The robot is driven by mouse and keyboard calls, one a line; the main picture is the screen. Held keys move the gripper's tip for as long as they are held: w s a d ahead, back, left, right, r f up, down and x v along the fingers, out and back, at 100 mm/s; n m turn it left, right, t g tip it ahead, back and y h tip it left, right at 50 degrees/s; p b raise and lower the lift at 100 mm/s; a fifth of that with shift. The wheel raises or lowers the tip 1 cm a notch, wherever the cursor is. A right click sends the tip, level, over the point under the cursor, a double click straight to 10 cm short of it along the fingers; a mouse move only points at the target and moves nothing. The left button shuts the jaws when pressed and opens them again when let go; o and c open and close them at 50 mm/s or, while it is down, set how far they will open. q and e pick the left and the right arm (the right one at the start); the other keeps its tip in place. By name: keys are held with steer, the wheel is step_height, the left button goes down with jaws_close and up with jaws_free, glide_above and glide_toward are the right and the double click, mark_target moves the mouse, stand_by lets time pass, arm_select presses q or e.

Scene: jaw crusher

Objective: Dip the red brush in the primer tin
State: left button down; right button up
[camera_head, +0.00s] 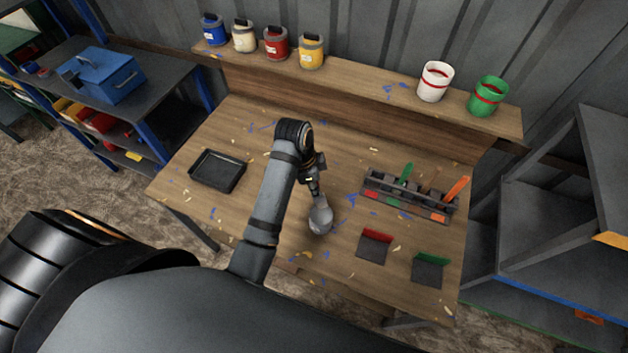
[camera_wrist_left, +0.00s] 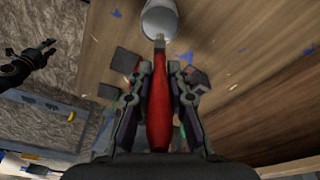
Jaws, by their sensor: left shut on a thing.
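My left gripper (camera_head: 315,185) is shut on the red brush (camera_wrist_left: 160,105), holding it by its red handle above the wooden table. The handle lies between both fingers in the left wrist view, and its pale metal end points at a grey tin (camera_wrist_left: 160,18), seemingly the primer tin. In the head view the tin (camera_head: 320,218) stands near the table's front, just below the gripper. The brush's far end overlaps the tin's rim; its bristles are hidden, so I cannot tell how deep they are. My right gripper (camera_wrist_left: 42,52) seems to show at the left wrist view's left edge, its jaws unclear.
A brush rack (camera_head: 400,205) with several handles stands right of the tin. Two dark pieces with a red edge (camera_head: 373,250) and green edge (camera_head: 428,272) lie in front. A black tray (camera_head: 217,172) is left. Paint tins and two pots (camera_head: 435,82) line the back shelf.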

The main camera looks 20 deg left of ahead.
mark_target(315, 201)
arm_select(q)
steer(key=shift+s+a+f, duration=0.1)
steer(key=shift+f, duration=0.35)
step_height(315, 201, down, 4)
steer(key=shift+a+f, duration=0.1)
steer(key=shift+f, duration=0.1)
steer(key=shift+d+f+b, duration=0.2)
steer(key=shift+f+b, duration=0.1)
steer(key=shift+f, duration=0.85)
step_height(315, 201, up, 2)
steer(key=shift+a+r+p, duration=0.1)
steer(key=shift+a+p, duration=0.05)
steer(key=shift+p, duration=0.25)
steer(key=shift+s+a+r, duration=0.1)
steer(key=shift+a+r, duration=0.1)
steer(key=shift+r, duration=0.65)
